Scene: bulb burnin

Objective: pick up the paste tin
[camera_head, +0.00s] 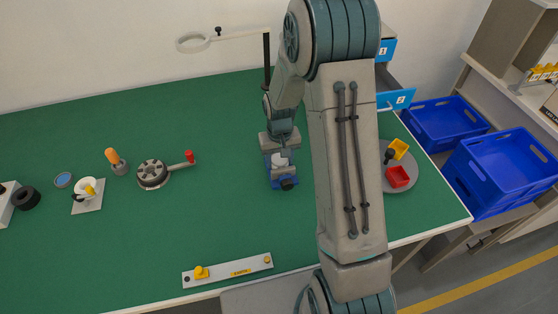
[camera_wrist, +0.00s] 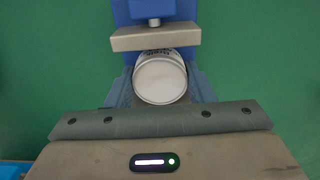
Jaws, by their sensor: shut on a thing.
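A round tin with a pale grey-white top (camera_wrist: 160,82) and dark print on its side sits between my gripper's fingers (camera_wrist: 160,92) in the wrist view. The fingers press it from left and right. In the head view my gripper (camera_head: 281,156) points down at a small blue vise (camera_head: 284,178), and a bit of the white tin (camera_head: 281,162) shows there. The vise's grey jaw (camera_wrist: 155,38) lies just beyond the tin in the wrist view. I cannot tell whether the tin touches the jaw or what is under it.
Left on the green table are a dark round fixture (camera_head: 152,174) with a red-knobbed lever, an orange-handled tool (camera_head: 115,160) and a blue-topped round tin (camera_head: 63,180). A grey strip (camera_head: 228,270) lies at the front. A grey plate (camera_head: 398,175) with coloured parts is right. The left front is clear.

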